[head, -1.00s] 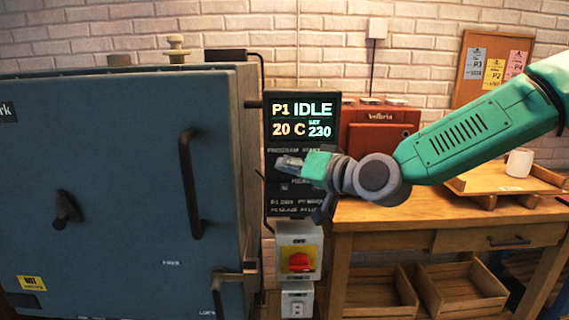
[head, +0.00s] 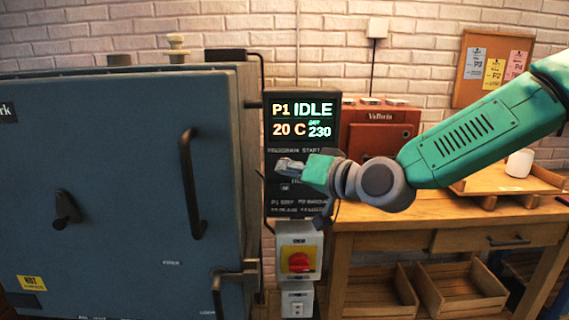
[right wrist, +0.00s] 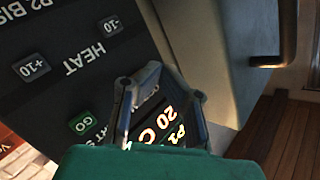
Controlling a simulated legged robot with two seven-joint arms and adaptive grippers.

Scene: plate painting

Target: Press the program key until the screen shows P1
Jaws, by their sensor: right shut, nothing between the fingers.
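The dark control panel (head: 275,207) stands right of the kiln door. Its screen (head: 302,119) reads P1 IDLE, 20 C, SET 230. My right gripper (head: 287,167) is shut and empty in front of the panel, below the screen, over the key area. Labels for program and start show just above it. In the right wrist view the panel is upside down: the green GO key (right wrist: 84,122), the +10 key (right wrist: 33,68) and the -10 key (right wrist: 106,25) show beside the shut fingers (right wrist: 138,80). The program key is hidden, and contact cannot be told. My left gripper is out of view.
The blue-grey kiln door (head: 110,240) with its black handle (head: 191,185) is close on the left. A red rotary switch (head: 299,262) sits below the panel. A wooden table (head: 400,213) with a red box (head: 378,142) stands on the right.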

